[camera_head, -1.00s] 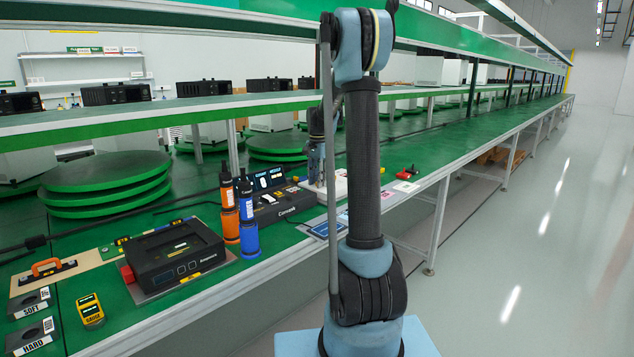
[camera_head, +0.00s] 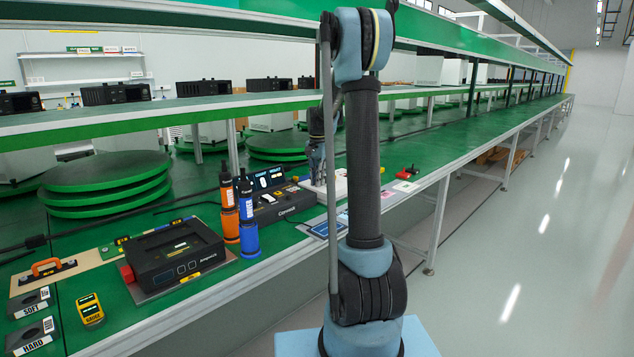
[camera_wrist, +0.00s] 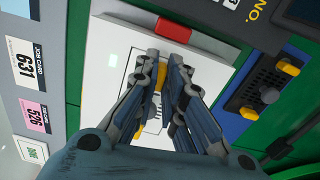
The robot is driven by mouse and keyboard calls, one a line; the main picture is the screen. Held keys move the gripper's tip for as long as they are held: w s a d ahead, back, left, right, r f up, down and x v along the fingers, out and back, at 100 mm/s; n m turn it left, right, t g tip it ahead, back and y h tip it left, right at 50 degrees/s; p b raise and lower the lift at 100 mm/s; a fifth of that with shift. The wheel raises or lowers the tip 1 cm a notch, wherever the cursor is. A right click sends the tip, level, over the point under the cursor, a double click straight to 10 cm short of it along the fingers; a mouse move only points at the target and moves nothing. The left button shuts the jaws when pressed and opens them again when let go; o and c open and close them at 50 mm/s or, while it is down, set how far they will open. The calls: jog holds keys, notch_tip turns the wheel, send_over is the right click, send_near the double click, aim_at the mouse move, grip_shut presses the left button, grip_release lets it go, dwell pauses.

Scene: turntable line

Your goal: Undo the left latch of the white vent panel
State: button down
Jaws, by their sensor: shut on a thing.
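The white vent panel (camera_wrist: 112,62) fills the middle of the wrist view, with a dark slotted grille partly hidden by my fingers. Yellow parts (camera_wrist: 138,131) show beside and between my fingers.
In the head view, orange (camera_head: 229,215) and blue (camera_head: 248,228) bottles and a black console (camera_head: 285,205) stand left of the panel.

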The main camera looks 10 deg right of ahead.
jog(key=n, duration=0.7)
jog(key=shift+d+n, duration=0.1)
jog(key=shift+n, duration=0.3)
jog(key=n, duration=0.4)
jog(key=shift+d, duration=0.1)
jog(key=shift+n, duration=2.1)
jog(key=shift+d, duration=0.1)
jog(key=c, duration=1.7)
grip_release()
